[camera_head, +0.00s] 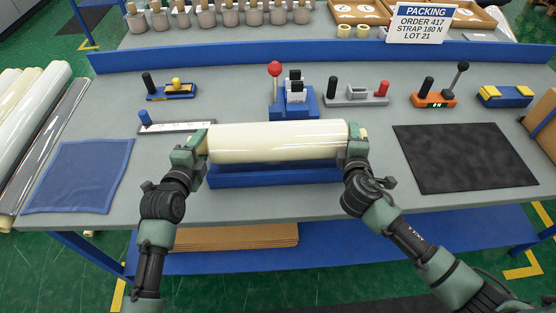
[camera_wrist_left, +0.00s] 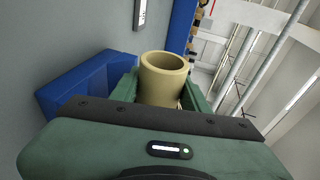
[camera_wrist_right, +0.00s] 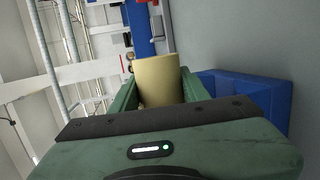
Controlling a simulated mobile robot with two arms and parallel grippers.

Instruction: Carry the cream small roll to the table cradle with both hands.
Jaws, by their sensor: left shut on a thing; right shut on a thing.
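The cream small roll (camera_head: 278,142) lies level across the middle of the head view, held between my two grippers. My left gripper (camera_head: 200,145) is shut on its left end; in the left wrist view the hollow core end (camera_wrist_left: 163,80) sits between the fingers. My right gripper (camera_head: 353,142) is shut on its right end, and the core (camera_wrist_right: 158,80) shows between the fingers in the right wrist view. The blue table cradle (camera_head: 275,175) is just below and in front of the roll, partly hidden by it. I cannot tell whether the roll touches the cradle.
A blue mat (camera_head: 80,175) lies at left and a black mat (camera_head: 465,157) at right. Behind the roll stand a blue tool with a red knob (camera_head: 293,100), a grey device (camera_head: 355,94) and an orange one (camera_head: 433,98). A ruler-like strip (camera_head: 175,127) lies behind my left gripper.

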